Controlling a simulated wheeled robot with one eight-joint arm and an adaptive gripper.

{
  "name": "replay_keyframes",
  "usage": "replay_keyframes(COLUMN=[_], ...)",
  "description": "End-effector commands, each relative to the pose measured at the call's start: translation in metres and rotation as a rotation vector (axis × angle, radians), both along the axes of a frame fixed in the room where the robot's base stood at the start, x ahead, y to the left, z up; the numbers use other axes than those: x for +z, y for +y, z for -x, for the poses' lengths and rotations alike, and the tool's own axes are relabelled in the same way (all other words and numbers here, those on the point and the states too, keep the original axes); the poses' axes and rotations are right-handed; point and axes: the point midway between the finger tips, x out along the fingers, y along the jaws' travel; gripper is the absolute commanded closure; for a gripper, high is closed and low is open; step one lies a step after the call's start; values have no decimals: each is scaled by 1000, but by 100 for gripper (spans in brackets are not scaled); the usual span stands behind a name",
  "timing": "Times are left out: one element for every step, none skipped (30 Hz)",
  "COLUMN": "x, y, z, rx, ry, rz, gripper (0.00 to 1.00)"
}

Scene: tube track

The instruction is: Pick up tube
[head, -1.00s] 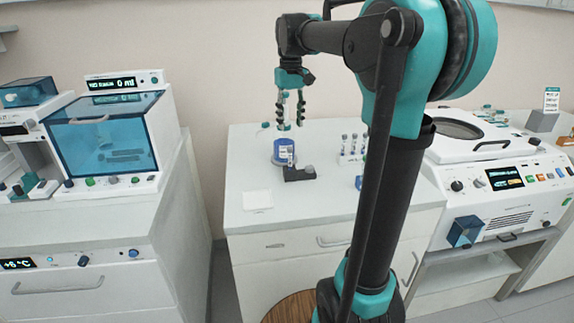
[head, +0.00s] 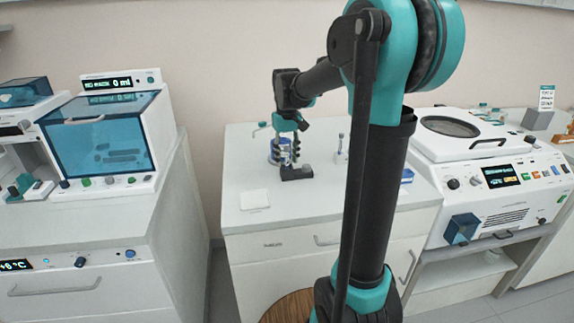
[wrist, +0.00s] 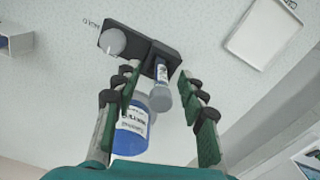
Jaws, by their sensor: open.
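A small tube (wrist: 161,88) with a white label and a grey cap shows in the wrist view at the edge of a black holder (wrist: 150,50). My gripper (wrist: 157,76) is open, with one green-padded finger on each side of the tube and a visible gap at the right finger. Whether the left finger touches it cannot be told. In the head view my gripper (head: 286,156) is low over the black holder (head: 297,173), and the tube is hidden behind its fingers.
A white square tray (head: 254,200) lies at the front left of the bench. My arm hides part of the bench's right side.

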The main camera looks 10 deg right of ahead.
Motion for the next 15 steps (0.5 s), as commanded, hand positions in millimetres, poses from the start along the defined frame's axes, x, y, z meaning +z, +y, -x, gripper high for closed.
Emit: replay_keyframes(x=[-3, -4, -5, -5, -5, -5, -5, -5, -4, -4, -4, -4, -4, -4, -4], y=[0, 0, 0, 0, 0, 0, 0, 0, 0, 0, 0, 0, 0, 0, 0], z=[0, 0, 0, 0, 0, 0, 0, 0, 0, 0, 0, 0, 0, 0, 0], rx=[0, 0, 0, 0, 0, 0, 0, 0, 0, 0, 0, 0, 0, 0, 0], ry=[0, 0, 0, 0, 0, 0, 0, 0, 0, 0, 0, 0, 0, 0, 0], rz=[0, 0, 0, 0, 0, 0, 0, 0, 0, 0, 0, 0, 0, 0, 0], gripper=[58, 58, 58, 58, 58, 58, 58, 58, 61, 65, 68, 73, 77, 81, 86])
